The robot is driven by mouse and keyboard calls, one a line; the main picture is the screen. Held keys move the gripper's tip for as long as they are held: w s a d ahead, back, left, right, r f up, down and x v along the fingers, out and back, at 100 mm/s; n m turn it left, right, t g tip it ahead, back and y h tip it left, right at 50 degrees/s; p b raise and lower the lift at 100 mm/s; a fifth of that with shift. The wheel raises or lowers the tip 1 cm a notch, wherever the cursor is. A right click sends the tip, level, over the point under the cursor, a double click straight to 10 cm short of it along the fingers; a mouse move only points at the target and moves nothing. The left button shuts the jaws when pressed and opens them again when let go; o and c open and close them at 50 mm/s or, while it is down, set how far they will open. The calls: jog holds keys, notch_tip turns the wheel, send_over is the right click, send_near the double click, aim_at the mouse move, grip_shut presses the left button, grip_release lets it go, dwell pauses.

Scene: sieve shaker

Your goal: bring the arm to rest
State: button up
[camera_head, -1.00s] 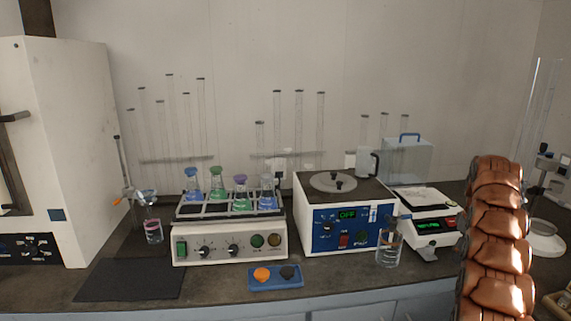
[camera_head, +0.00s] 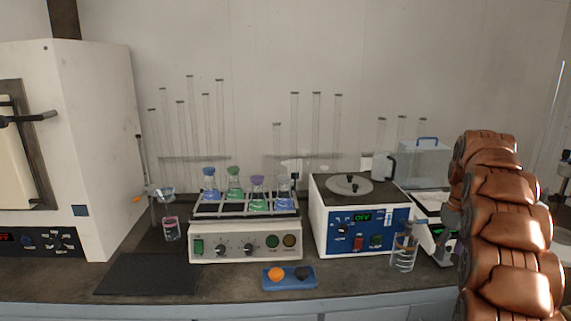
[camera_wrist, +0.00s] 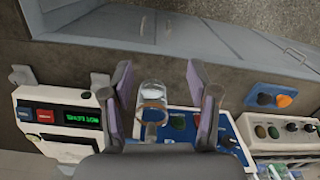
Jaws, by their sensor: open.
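My arm (camera_head: 503,215), with copper-coloured segmented links, stands at the right of the head view. My gripper (camera_wrist: 158,75) shows in the wrist view with its two fingers spread apart and nothing held. A glass beaker (camera_wrist: 152,112) appears between the fingers in that view, beyond them on the bench; I cannot tell how far. The same beaker (camera_head: 404,257) stands upright in front of the blue-panelled sieve shaker (camera_head: 330,243) in the head view. In the head view the fingers are mostly hidden behind or beside the arm.
A balance (camera_wrist: 62,118) stands beside the shaker, partly hidden by my arm in the head view. A flask shaker (camera_head: 245,247) holds several stoppered flasks. A dark mat (camera_head: 147,274) and white oven (camera_head: 100,150) are left.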

jog(key=s+a+r+m+p, duration=0.1)
jog(key=s+a+r, duration=0.1)
jog(key=s+a, duration=0.65)
jog(key=s+a+r, duration=0.3)
jog(key=s+a, duration=0.3)
jog(key=a, duration=0.6)
jog(key=s+a+f, duration=0.2)
jog(key=s+a, duration=0.1)
jog(key=s, duration=0.5)
jog(key=s+a+f+g+p, duration=0.1)
jog(key=s+a+f, duration=0.1)
jog(key=s, duration=0.5)
jog(key=s+a+f+m, duration=0.1)
jog(key=s+a+f, duration=0.1)
jog(key=s+a, duration=0.3)
jog(key=s, duration=0.3)
jog(key=shift+s+f+p, duration=0.3)
jog(key=shift+p, duration=0.1)
